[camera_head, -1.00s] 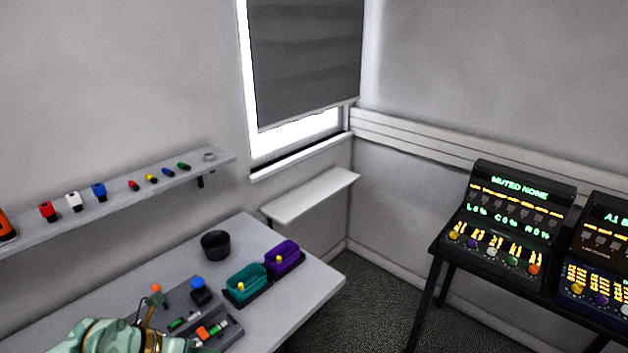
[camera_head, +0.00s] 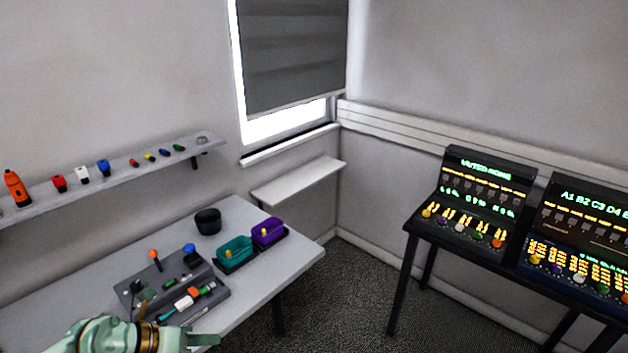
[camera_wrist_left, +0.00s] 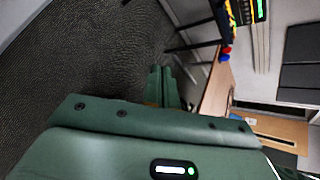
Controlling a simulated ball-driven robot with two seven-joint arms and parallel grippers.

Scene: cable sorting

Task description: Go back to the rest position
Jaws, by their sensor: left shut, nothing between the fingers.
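My left gripper (camera_head: 203,340) is at the bottom left of the head view, over the near edge of the grey table (camera_head: 80,297). Its green fingers are shut with nothing between them. In the left wrist view the two fingers (camera_wrist_left: 163,88) lie side by side, pointing over the dark carpet. My right gripper is in neither view. A grey fixture (camera_head: 212,303) with small coloured connectors lies on the table beyond my left gripper, apart from it.
A teal bin (camera_head: 235,250), a purple bin (camera_head: 270,231) and a black cup (camera_head: 208,221) stand at the table's far side. A wall shelf (camera_head: 125,165) holds several small coloured parts. Two lit consoles (camera_head: 478,200) stand on a black table at right. Carpet between is clear.

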